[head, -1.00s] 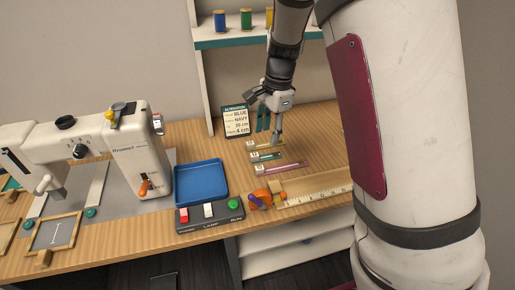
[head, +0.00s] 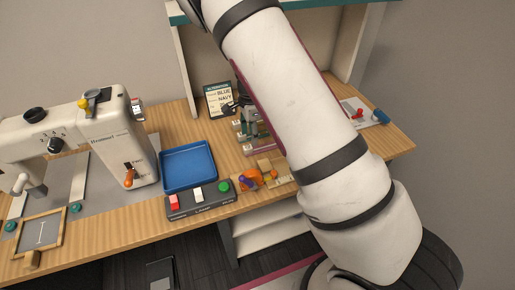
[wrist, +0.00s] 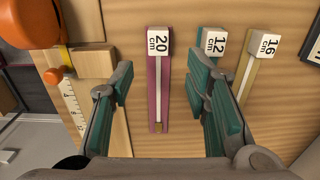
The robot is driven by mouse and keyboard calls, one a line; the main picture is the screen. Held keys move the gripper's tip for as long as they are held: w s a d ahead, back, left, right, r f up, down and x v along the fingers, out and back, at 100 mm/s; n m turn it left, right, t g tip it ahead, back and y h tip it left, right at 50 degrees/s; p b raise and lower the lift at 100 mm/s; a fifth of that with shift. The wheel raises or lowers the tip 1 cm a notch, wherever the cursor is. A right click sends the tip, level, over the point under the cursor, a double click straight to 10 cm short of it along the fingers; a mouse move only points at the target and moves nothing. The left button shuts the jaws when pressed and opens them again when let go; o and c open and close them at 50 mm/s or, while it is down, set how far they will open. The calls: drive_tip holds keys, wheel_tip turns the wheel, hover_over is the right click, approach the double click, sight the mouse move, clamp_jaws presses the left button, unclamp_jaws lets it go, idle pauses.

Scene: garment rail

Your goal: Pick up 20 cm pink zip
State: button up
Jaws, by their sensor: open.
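The pink zip (wrist: 159,105) lies on the wooden table with a white "20 cm" block at its top end. In the head view the pink zip (head: 262,147) is partly covered by my arm. My gripper (wrist: 152,86) is open above the table, with one teal-padded finger on each side of the pink zip and nothing held. The right finger overlaps the teal 12 cm zip (wrist: 214,43) and hides most of it. The wrist view does not show clearly how high the fingertips are.
The yellowish 16 cm zip (wrist: 254,72) lies right of the teal one. A wooden block (wrist: 93,63), a ruler (wrist: 72,102) and an orange tape measure (wrist: 28,22) are on the left. A blue tray (head: 188,166) and a sewing machine (head: 115,140) stand further left in the head view.

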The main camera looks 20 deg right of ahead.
drive_tip(key=shift+s+f+p, duration=0.1)
drive_tip(key=shift+f+p, duration=0.2)
drive_tip(key=shift+f, duration=2.4)
drive_tip(key=shift+c, duration=0.5)
clamp_jaws()
